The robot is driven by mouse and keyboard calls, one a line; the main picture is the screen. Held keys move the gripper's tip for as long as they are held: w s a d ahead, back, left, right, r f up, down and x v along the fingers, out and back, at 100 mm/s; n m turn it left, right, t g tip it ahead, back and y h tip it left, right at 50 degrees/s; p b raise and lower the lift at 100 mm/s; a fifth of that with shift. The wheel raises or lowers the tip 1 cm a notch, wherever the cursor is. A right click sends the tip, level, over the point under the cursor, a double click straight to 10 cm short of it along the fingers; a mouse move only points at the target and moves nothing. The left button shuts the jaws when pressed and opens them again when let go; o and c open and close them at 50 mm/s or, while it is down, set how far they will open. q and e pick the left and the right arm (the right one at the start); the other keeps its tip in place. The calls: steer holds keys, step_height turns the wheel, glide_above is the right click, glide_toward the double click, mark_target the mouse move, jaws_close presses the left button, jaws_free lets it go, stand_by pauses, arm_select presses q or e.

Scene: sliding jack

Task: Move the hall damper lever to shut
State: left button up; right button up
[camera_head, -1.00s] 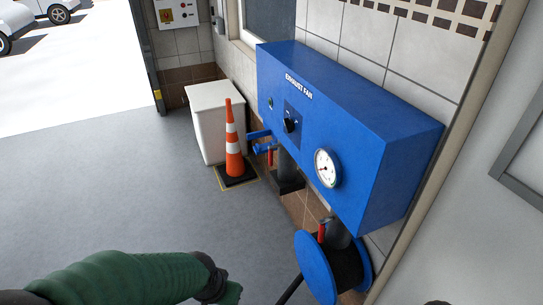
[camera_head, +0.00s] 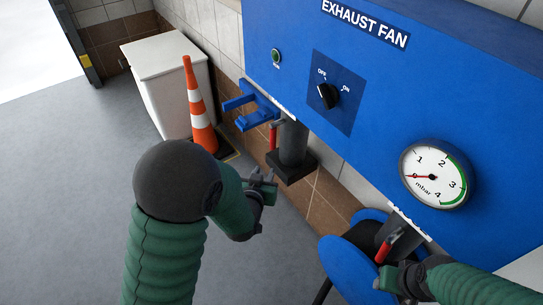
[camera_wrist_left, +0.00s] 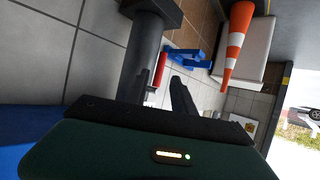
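Two red-handled levers hang under the blue exhaust fan box (camera_head: 300,30); I cannot read which is the hall damper. The left red lever (camera_head: 272,135) stands beside a dark duct pipe (camera_head: 293,143) and points down. It also shows in the left wrist view (camera_wrist_left: 161,68). The right red lever (camera_head: 384,250) is tilted, by a second pipe above the hose reel. My left gripper (camera_head: 263,180) is open and empty, below and left of the left pipe, apart from the lever. My right gripper (camera_head: 385,276) is just below the right lever's lower end; its fingers are unclear and contact cannot be told.
The box carries an OFF/ON knob (camera_head: 328,96) and a gauge (camera_head: 437,175) with its needle near 0. A blue bracket (camera_head: 252,105), an orange cone (camera_head: 197,105) and a white bin (camera_head: 165,80) stand left of the pipe. A blue hose reel (camera_head: 342,272) is below. Grey floor at left is open.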

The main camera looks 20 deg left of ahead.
mark_target(272, 139)
arm_select(q)
steer(key=w+a+f+t+b, duration=0.1)
steer(key=w+b, duration=0.1)
steer(key=w, duration=0.4)
steer(key=w+f+t+b, duration=0.1)
steer(key=w+t+b, duration=0.1)
steer(key=w, duration=0.4)
steer(key=w+a+f+t+y+b, duration=0.1)
steer(key=w+b, duration=0.2)
steer(key=w, duration=0.4)
steer(key=shift+a+f+t, duration=0.15)
steer(key=shift+a+t, duration=0.2)
steer(key=shift+t, duration=0.05)
steer(key=shift+w+a, duration=0.15)
steer(key=shift+w, duration=0.1)
arm_select(e)
steer(key=s+x, duration=0.2)
steer(key=x, duration=0.8)
steer(key=shift+s+f, duration=0.15)
steer(key=shift+f, duration=0.5)
steer(key=shift+d, duration=0.15)
arm_select(q)
steer(key=shift+c, duration=1.4)
jaws_close()
